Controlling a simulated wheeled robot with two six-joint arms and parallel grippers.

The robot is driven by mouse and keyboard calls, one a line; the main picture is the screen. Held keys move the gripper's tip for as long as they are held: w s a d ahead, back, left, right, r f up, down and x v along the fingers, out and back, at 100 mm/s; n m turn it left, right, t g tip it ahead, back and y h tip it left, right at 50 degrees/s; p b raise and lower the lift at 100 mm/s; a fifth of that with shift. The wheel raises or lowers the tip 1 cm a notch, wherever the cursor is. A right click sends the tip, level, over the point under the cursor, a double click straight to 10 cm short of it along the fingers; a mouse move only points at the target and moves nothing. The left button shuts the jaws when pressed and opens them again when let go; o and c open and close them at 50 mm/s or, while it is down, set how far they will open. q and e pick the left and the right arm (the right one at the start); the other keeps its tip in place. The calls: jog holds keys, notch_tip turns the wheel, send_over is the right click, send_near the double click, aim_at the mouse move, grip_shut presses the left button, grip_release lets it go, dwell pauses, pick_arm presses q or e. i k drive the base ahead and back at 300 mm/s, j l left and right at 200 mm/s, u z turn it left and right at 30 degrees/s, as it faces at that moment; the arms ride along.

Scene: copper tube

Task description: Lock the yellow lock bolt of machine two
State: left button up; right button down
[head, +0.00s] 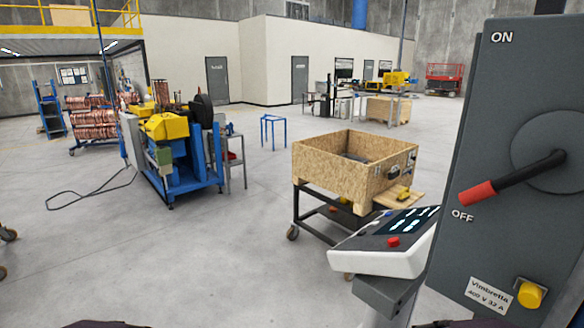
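A grey switch box (490,150) stands close at the right edge, marked ON at the top and OFF lower down. Its black rotary handle with a red grip (477,194) points left and down, with the grip just above the OFF mark. A yellow lock bolt (530,294) sits in a metal bracket at the box's lower right. How deep the bolt sits cannot be told. A label (489,292) beside it reads Vimbretta, 400 V 32 A. No machine number shows. Neither of my grippers is in view; only dark edges show at the bottom.
A control panel (375,262) with a screen and red button stands left of the box. Behind it is a wooden crate (318,167) on a wheeled frame. A blue and yellow machine (180,172) stands farther left. The floor at the front left is mostly clear.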

aim_at(530, 294)
jog(key=k+l+z, duration=0.1)
jog(key=z, duration=0.3)
jog(key=l+z, duration=0.2)
jog(key=z, duration=0.15)
jog(key=l+z, duration=0.2)
jog(key=z, duration=0.2)
jog(key=k, duration=0.05)
